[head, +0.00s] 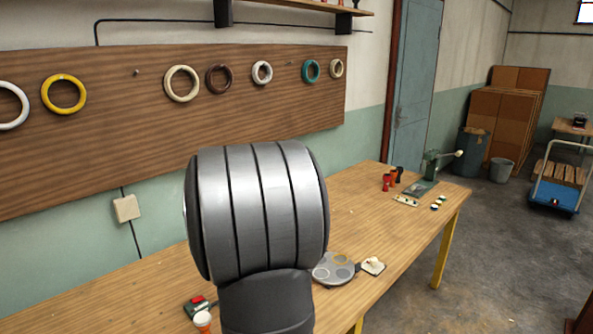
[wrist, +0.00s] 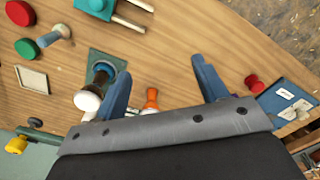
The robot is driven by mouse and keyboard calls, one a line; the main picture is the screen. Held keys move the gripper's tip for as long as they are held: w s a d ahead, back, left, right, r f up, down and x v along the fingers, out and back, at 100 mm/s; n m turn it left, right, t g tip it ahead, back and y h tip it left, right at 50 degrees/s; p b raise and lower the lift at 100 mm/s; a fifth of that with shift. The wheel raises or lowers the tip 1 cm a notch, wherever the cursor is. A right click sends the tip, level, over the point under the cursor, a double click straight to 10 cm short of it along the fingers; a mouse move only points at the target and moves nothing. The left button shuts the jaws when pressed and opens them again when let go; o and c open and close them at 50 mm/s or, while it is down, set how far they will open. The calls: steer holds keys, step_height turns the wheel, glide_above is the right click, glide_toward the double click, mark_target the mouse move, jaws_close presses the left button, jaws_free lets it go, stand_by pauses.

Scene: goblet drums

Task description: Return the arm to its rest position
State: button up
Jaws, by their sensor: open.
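My gripper (wrist: 160,67) shows in the wrist view with its two blue fingers spread wide apart. Nothing is held between the fingers. It is over the wooden bench (wrist: 205,30), and its exact height cannot be told. An orange-topped piece (wrist: 151,97) lies below, between the fingers in the picture. A dark tool with a white round knob (wrist: 87,101) is beside the left finger. In the head view my grey arm link fills the middle and hides part of the bench (head: 370,215); the gripper itself does not show there.
Rings hang on a wooden wall board (head: 120,110). A grey round tray (head: 334,268) and a green tool (head: 436,165) stand on the bench. In the wrist view, a red knob (wrist: 253,82) and a blue box (wrist: 287,98) lie right of the fingers. Open floor (head: 500,250) lies right.

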steer(key=w+a+f, duration=0.1)
steer(key=a+f, duration=0.5)
steer(key=a, duration=0.2)
steer(key=shift+a+f, duration=0.3)
steer(key=shift+f, duration=0.1)
steer(key=o, duration=0.5)
steer(key=shift+w+r, duration=0.2)
steer(key=shift+o, duration=1.2)
steer(key=w+r+n+t, duration=0.2)
steer(key=w+r+n, duration=0.3)
steer(key=w+r, duration=0.5)
step_height(320, 180, up, 2)
steer(key=shift+w+d+r+y, duration=0.1)
steer(key=shift+w+d+y, duration=0.15)
steer(key=shift+d+y, duration=0.2)
steer(key=w+d+r+n+t, duration=0.3)
steer(key=w+r+n, duration=0.25)
steer(key=r, duration=0.65)
steer(key=x, duration=1)
steer(key=shift+a+m, duration=0.2)
steer(key=shift+m, duration=0.25)
steer(key=shift+w+r, duration=0.1)
steer(key=shift+r, duration=0.05)
